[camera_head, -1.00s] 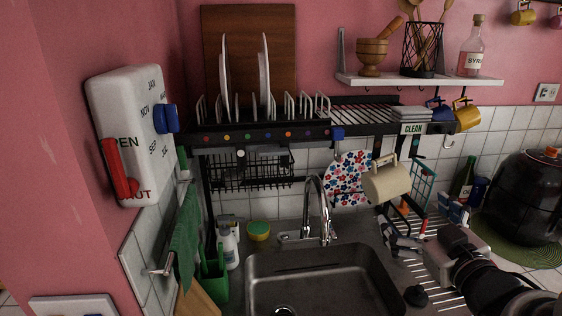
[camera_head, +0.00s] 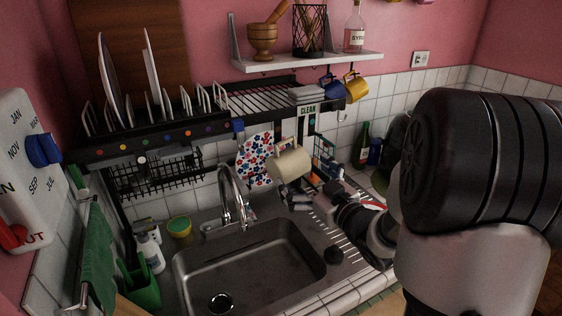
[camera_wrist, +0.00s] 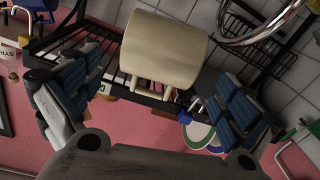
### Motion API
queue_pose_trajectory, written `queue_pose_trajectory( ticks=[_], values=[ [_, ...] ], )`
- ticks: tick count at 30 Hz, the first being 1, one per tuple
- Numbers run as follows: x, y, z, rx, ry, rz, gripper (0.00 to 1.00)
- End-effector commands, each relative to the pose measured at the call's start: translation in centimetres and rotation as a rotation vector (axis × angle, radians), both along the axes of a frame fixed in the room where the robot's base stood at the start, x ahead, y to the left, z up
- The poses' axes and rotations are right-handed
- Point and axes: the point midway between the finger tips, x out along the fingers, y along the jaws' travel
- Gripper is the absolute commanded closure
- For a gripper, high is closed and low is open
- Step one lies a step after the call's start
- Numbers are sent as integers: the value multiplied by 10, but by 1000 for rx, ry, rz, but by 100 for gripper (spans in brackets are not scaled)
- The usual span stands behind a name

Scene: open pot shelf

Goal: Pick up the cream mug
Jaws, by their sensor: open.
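The cream mug (camera_head: 290,164) is below the black rack, beside the floral cloth. It is tilted, with its handle up, and appears to hang from the rack; the hook is not clear. My gripper (camera_head: 298,200) is just below the mug in the head view, and its fingers are small and partly lost against the background there. In the wrist view the mug (camera_wrist: 163,50) fills the top middle, its handle towards the palm. The blue-padded fingers of my gripper (camera_wrist: 152,82) stand wide apart on either side of it, with visible gaps and no grip.
The black dish rack (camera_head: 190,125) with plates runs above the sink (camera_head: 250,262). The faucet (camera_head: 235,200) rises left of the mug. The floral cloth (camera_head: 255,160) hangs close behind it. My arm covers the right side.

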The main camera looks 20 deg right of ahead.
Motion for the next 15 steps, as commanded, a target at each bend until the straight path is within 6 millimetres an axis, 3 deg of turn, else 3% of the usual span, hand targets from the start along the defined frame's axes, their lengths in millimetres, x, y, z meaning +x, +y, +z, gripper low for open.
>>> queue_pose_trajectory(
  ticks=[3, 10, 15],
  values=[
    [16, 2, -1, 0, 0, 1, 2],
    [32, 4, 2, -2, -1, 1, 2],
    [59, 7, 6, 0, 0, 2, 2]
  ],
)
